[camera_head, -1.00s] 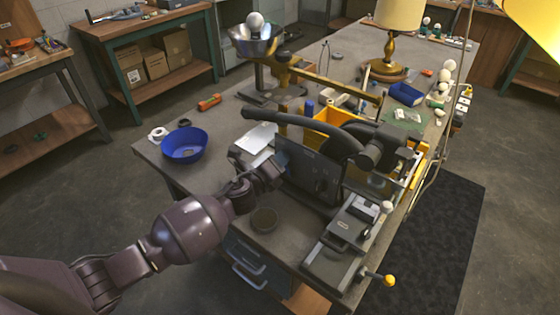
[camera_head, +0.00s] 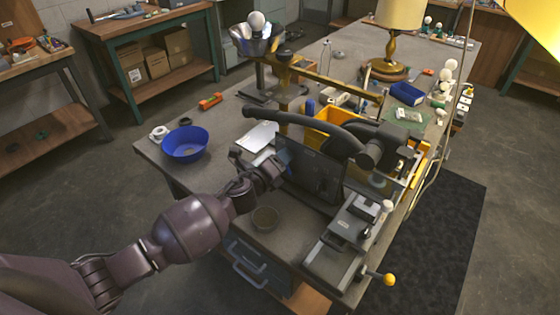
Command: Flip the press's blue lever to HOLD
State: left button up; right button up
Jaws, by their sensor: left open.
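A dark grey press-like machine (camera_head: 312,168) with a long curved black handle (camera_head: 290,116) stands on the workbench. A small blue upright piece (camera_head: 310,106) shows just behind the handle; I cannot tell whether it is the blue lever. No HOLD marking is readable. My left gripper (camera_head: 268,172) is open at the left side of the machine's dark panel, close to it. I cannot tell whether it touches. Its fingertips are small and partly lost against the dark machine. My right gripper is not in view.
A blue bowl (camera_head: 185,144) and an orange tool (camera_head: 210,101) lie at the bench's left. A grey fixture with a yellow knob (camera_head: 389,279) stands at the front right. A yellow bin (camera_head: 335,117) is behind the machine.

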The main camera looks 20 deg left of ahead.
pick_arm(q)
jog(key=v, duration=1)
jog(key=shift+s, duration=0.4)
jog(key=shift+a, duration=0.1)
jog(key=s+a+f+n+g+y, duration=0.2)
jog(key=s+f+n, duration=0.4)
jog(key=s+n, duration=0.4)
jog(key=s+a+f+n+g+y, duration=0.2)
jog(key=s+a+f+n, duration=0.4)
jog(key=s+n, duration=0.5)
jog(key=n+y, duration=0.1)
jog(key=n, duration=0.5)
jog(key=shift+f+y, duration=0.35)
jog(key=shift+y, duration=0.05)
jog(key=shift+w, duration=0.1)
